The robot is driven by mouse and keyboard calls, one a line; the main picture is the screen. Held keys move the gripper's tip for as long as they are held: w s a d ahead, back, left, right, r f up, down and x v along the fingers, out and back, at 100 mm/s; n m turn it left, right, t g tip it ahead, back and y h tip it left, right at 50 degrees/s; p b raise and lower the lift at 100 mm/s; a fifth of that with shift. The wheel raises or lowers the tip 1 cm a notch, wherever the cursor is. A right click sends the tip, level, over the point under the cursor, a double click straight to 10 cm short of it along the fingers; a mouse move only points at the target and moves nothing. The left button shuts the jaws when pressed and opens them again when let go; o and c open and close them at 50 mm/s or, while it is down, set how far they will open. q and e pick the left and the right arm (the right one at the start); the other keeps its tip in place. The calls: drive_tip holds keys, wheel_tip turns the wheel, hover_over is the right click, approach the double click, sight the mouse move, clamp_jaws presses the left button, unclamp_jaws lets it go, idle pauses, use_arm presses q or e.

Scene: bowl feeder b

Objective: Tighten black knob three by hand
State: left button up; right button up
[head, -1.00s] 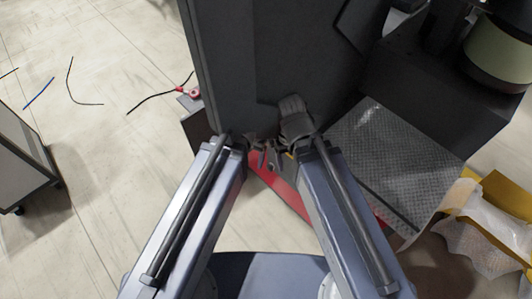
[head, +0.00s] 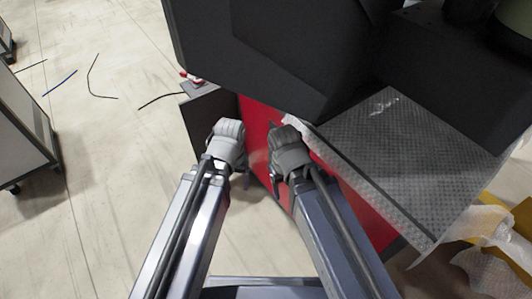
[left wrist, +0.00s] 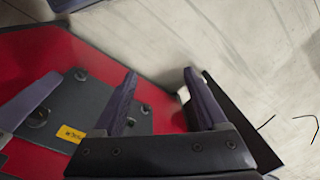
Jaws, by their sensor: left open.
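No black knob can be made out in the head view. In the left wrist view, a dark grey plate (left wrist: 92,97) on a red panel carries several small dark round fittings, one of them (left wrist: 38,118) at its left. I cannot tell which is knob three. My left gripper (head: 244,178) is in front of the red panel in the head view. In the left wrist view its two purple fingers (left wrist: 160,74) are apart with nothing between them. My right gripper (head: 274,172) is beside the red panel; its fingers are mostly hidden.
The red machine side (head: 258,140) is under a large black housing (head: 270,55). A grey textured metal plate (head: 400,150) lies to the right. A yellow label (left wrist: 71,134) is on the dark plate.

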use_arm(q)
drive_tip(key=w+f+n+t+h+b, duration=0.1)
drive_tip(key=w+f+n+h+b, duration=0.15)
drive_tip(key=f+b, duration=1)
drive_tip(key=w+f+n+t+h+b, duration=0.1)
drive_tip(key=w+f+n+h+b, duration=0.15)
drive_tip(key=f+b, duration=1)
drive_tip(key=w+d+r+n+t+h+b, duration=0.1)
drive_tip(key=w+d+r+n+t+h, duration=0.3)
drive_tip(key=w+n, duration=0.3)
drive_tip(key=w+r+n+t+h, duration=0.2)
drive_tip(key=w+r+n+h, duration=0.1)
drive_tip(key=r+n, duration=0.3)
drive_tip(key=w+r+n+t+h, duration=0.3)
drive_tip(key=w+r+n, duration=0.15)
drive_tip(key=r, duration=0.35)
drive_tip(key=x, duration=0.7)
drive_tip(key=shift+s, duration=0.1)
clamp_jaws()
